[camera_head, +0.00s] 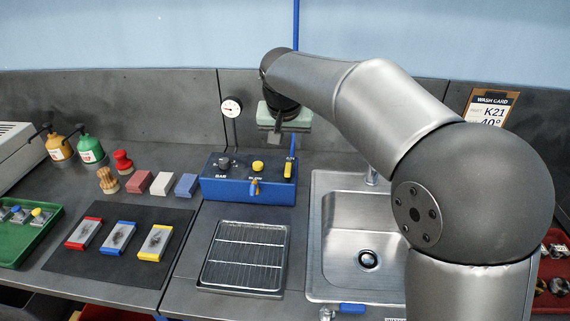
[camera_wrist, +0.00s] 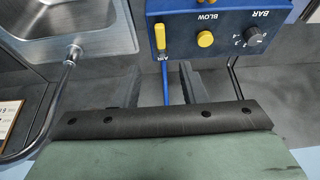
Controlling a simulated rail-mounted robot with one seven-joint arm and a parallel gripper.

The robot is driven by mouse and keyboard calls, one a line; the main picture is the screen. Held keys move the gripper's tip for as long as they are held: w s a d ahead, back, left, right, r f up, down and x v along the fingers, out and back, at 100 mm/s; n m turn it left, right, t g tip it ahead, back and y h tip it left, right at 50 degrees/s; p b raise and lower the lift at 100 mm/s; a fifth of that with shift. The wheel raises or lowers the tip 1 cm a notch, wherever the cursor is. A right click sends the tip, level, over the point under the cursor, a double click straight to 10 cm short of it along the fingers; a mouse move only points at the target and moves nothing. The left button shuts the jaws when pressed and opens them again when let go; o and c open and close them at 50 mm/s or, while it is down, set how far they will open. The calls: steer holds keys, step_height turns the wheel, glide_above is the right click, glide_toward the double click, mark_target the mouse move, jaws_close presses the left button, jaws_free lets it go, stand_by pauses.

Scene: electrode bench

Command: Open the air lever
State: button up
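The air lever (camera_head: 289,168) is a small yellow handle at the right end of the top of a blue control box (camera_head: 248,190). In the wrist view the lever (camera_wrist: 161,38) appears above the AIR label, in line with the blue hose (camera_wrist: 166,88). My gripper (camera_head: 276,135) is above and behind the box, apart from the lever. In the wrist view my gripper (camera_wrist: 157,86) shows two dark fingers spread apart with no object gripped; the hose passes in the gap between them as seen from the camera.
The box also has a yellow BLOW button (camera_wrist: 205,39) and a dark BAR knob (camera_wrist: 254,34). A gauge (camera_head: 231,107) is on the back wall. A sink (camera_head: 350,235) with a faucet (camera_head: 372,174) lies right; a wire rack (camera_head: 243,256) stands in front.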

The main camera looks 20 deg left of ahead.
mark_target(288, 169)
steer(key=p+x, duration=0.2)
steer(key=x, duration=1.1)
steer(key=shift+w, duration=0.1)
jaws_close()
